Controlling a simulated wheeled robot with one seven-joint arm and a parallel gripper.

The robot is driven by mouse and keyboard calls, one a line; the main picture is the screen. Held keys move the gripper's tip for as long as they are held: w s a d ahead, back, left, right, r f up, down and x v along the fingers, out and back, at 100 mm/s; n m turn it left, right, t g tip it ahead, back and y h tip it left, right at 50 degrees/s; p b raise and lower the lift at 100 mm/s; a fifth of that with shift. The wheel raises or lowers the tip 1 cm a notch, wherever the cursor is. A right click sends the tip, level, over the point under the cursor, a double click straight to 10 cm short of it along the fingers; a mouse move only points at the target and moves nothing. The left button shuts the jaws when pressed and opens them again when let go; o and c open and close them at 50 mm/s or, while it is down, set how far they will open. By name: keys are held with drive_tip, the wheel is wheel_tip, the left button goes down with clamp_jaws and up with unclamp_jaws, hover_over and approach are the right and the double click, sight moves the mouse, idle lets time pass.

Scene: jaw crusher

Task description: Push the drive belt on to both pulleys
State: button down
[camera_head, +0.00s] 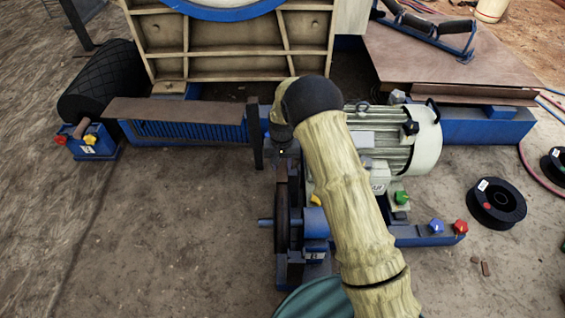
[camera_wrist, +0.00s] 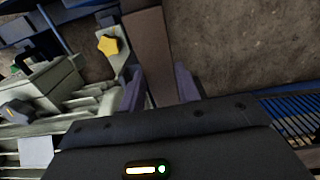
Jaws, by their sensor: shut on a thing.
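My gripper (camera_wrist: 160,92) is shut on a flat brown strip (camera_wrist: 150,45), with one dark finger on each side of it in the wrist view. I cannot tell for certain whether this strip is the drive belt. In the head view my gripper (camera_head: 282,150) points down left of the grey motor (camera_head: 385,140), above a narrow dark wheel (camera_head: 283,220) that looks like a pulley. My arm and wrist hide much of the motor's near side. A second pulley and the belt's full run cannot be made out.
A blue base with a blue knob (camera_head: 436,226) and a red knob (camera_head: 460,227) extends right of the wheel. A black roller (camera_head: 103,85) stands at the left. A black spool (camera_head: 497,203) lies at the right. The dirt floor at lower left is clear.

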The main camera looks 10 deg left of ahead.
sight(284, 166)
drive_tip(key=c, duration=1)
unclamp_jaws()
drive_tip(key=shift+w+d+r, duration=0.1)
drive_tip(key=shift+d+r, duration=0.1)
drive_tip(key=shift+d, duration=0.1)
drive_tip(key=shift+a, duration=0.1)
wheel_tip(284, 166, up, 17)
drive_tip(key=p, duration=0.6)
drive_tip(key=shift+r+p, duration=0.15)
drive_tip(key=shift+p, duration=0.25)
